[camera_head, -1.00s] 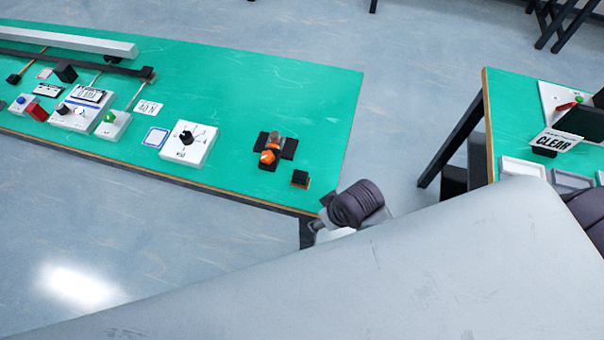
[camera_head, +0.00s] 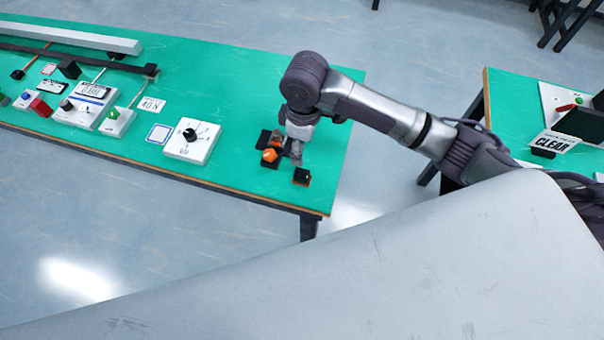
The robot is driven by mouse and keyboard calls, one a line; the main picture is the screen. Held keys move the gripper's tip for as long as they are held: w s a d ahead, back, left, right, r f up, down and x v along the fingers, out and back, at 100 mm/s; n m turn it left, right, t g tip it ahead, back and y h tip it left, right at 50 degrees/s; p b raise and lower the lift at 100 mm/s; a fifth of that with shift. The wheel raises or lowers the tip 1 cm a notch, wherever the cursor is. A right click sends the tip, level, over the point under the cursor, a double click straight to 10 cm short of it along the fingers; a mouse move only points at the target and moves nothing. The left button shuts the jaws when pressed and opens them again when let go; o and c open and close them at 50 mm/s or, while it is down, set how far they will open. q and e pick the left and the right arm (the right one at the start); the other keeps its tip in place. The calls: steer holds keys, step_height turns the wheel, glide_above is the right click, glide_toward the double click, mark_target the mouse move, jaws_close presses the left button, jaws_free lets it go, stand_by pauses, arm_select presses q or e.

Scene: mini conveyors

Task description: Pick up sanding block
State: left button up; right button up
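A small dark block with a brown lower edge (camera_head: 302,177), which looks like the sanding block, lies near the right end of the long green table. My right gripper (camera_head: 295,152) points down just behind it, beside an orange-topped object on a black cross-shaped base (camera_head: 269,156). The gripper hides part of that base. The gripper appears apart from the dark block, but its height above the table is unclear. Its fingers are too small and partly hidden to tell whether they are open. My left gripper is not in view.
A white box with a black knob (camera_head: 192,141) stands left of the orange-topped object. Further left are more control boxes and a conveyor rail (camera_head: 70,38). A second green table (camera_head: 513,105) with a CLEAR sign (camera_head: 552,142) stands at the right, across a floor gap.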

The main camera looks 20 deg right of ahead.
glide_above(302, 172)
steer(key=f, duration=0.7)
steer(key=shift+d+f+p, duration=0.2)
steer(key=shift+f+p, duration=0.1)
steer(key=shift+f, duration=0.05)
steer(key=f, duration=0.2)
steer(key=f+p, duration=0.1)
steer(key=f, duration=0.1)
steer(key=shift+s+a, duration=0.1)
steer(key=shift+a, duration=0.15)
steer(key=shift+f, duration=0.65)
jaws_close()
